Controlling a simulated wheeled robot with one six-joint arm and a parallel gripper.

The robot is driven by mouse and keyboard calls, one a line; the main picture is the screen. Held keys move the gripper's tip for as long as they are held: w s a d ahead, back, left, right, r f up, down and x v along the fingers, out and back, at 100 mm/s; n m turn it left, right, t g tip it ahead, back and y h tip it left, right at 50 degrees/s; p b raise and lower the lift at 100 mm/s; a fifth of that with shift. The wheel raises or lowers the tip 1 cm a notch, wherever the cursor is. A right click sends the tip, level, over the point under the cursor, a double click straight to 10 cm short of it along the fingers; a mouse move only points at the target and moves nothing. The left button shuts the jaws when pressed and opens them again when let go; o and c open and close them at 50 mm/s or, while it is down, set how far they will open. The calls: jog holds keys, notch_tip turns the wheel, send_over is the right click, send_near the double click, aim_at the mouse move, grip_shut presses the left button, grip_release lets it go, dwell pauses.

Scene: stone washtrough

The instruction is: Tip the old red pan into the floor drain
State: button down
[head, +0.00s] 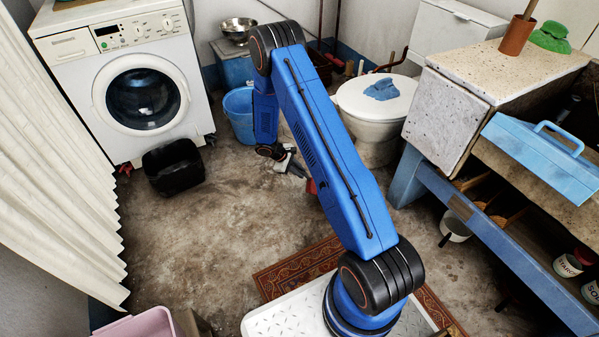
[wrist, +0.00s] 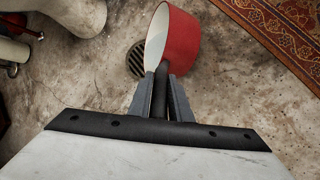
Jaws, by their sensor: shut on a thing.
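The red pan (wrist: 182,42) is in the upper middle of the wrist view, tilted on its side with its pale inside facing left. My gripper (wrist: 161,92) is shut on its dark handle (wrist: 161,78). The round slotted floor drain (wrist: 136,62) shows just left of the pan, partly covered by it. I cannot tell the pan's height above it or whether anything is in the pan. In the head view my gripper (head: 290,161) hangs low over the floor, and only a small red bit of the pan (head: 311,187) shows behind my arm. The drain is hidden there.
A patterned rug (head: 272,278) lies near my base. A toilet (head: 376,105) and blue bucket (head: 239,115) stand behind my arm. A black tub (head: 173,168) sits before the washing machine (head: 120,70). A blue-framed bench (head: 480,225) is at right. The left-middle floor is clear.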

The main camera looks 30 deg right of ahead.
jog(key=shift+w+d+r+n+g+y, duration=0.15)
jog(key=shift+w+d+g+y, duration=0.2)
jog(key=shift+w+d, duration=0.25)
jog(key=shift+w+d+r+n+g+y, duration=0.15)
jog(key=shift+w+d+g+y, duration=0.15)
jog(key=shift+w+d, duration=0.3)
dwell(0.8)
jog(key=shift+w+d+f+n+g+y, duration=0.1)
jog(key=shift+w+d+n+g+y, duration=0.2)
jog(key=shift+w+d+g+y, duration=0.6)
jog(key=shift+w+d+t, duration=0.25)
jog(key=shift+t, duration=0.1)
